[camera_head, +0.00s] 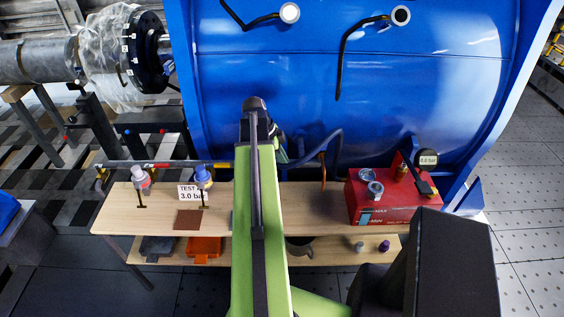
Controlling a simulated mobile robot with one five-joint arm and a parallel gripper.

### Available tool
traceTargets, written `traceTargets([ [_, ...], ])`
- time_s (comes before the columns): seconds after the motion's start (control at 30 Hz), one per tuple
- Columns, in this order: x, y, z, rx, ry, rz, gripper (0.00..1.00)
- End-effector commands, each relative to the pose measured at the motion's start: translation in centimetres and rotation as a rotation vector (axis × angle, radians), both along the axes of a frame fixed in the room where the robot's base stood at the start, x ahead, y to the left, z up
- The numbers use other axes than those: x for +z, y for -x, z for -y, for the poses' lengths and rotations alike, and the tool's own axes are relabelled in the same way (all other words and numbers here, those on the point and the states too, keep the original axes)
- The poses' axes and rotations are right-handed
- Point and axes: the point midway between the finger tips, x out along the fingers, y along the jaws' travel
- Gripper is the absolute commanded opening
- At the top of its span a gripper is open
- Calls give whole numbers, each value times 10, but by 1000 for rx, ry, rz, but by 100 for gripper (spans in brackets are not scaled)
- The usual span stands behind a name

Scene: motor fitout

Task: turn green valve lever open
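I cannot make out the green valve lever for certain. A small green-teal part (281,154) shows just right of my arm's far end, in front of the blue tank; I cannot tell whether it is the lever or part of my arm. My green arm reaches up the middle of the view and covers the bench centre and whatever is behind it. My gripper's fingers are hidden behind the arm, so I cannot see what they touch.
A wooden bench (125,215) stands before the blue tank (270,70). On it are a red test pump (375,205) at right, a "TEST 3.0 bar" sign (190,193), and two small bottle-like items at left. A pipe (185,164) with red and yellow parts runs behind. Orange and dark trays sit on the lower shelf.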

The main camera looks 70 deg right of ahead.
Motion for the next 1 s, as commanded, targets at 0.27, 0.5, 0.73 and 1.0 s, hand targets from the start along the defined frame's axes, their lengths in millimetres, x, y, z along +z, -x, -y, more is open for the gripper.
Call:
traceTargets([
  [0.27, -1, 1, -3, -1, -9, 0, 0],
  [0.5, -1, 2, -3, 5, -8, 0, 0],
  [0.73, 0, 3, 0, 18, -6, -4, 0],
  [1.0, 1, 10, 6, 56, -4, -7, 0],
])
